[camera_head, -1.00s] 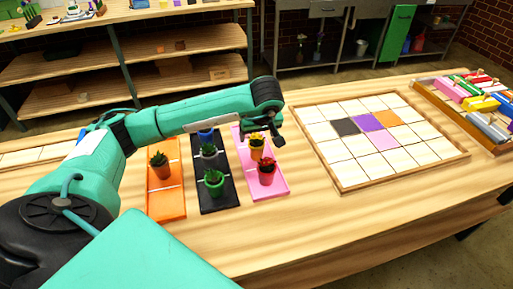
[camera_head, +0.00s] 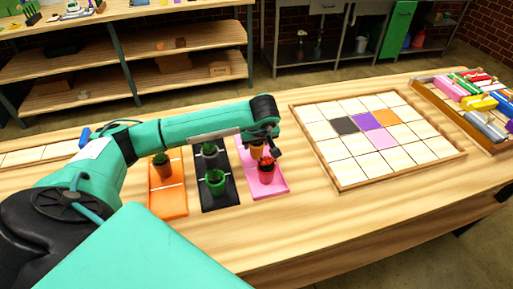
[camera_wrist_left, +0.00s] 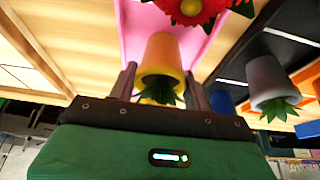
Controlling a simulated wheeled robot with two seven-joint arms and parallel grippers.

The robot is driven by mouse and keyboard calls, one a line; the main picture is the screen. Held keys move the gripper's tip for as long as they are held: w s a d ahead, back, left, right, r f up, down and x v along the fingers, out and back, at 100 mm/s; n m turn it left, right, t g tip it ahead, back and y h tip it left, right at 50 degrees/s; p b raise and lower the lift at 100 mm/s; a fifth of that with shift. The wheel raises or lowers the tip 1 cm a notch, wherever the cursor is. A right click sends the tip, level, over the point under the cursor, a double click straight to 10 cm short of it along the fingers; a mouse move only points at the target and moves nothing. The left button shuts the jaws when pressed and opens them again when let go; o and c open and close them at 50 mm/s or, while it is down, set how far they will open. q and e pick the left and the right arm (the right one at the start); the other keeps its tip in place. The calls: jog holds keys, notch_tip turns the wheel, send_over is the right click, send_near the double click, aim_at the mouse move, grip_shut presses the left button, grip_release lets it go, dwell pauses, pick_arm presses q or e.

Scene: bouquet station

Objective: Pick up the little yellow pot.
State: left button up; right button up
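The little yellow pot (camera_head: 257,154) stands on the pink tray, mostly hidden behind my left gripper and the red pot in the head view. In the left wrist view the yellow pot (camera_wrist_left: 165,50) appears upside down with its green plant, between the two fingers. My left gripper (camera_wrist_left: 160,88) is open, one finger on each side of the pot, with small gaps seeming to show. In the head view my left gripper (camera_head: 268,147) points down at the pot. My right gripper is not in view.
The black tray (camera_head: 222,203) holds a green pot (camera_head: 215,187) and others. The orange tray (camera_head: 168,204) holds another plant. A grey pot (camera_wrist_left: 265,75) shows beside the gripper.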

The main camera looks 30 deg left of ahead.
pick_arm(q)
jog(key=shift+c, duration=1.1)
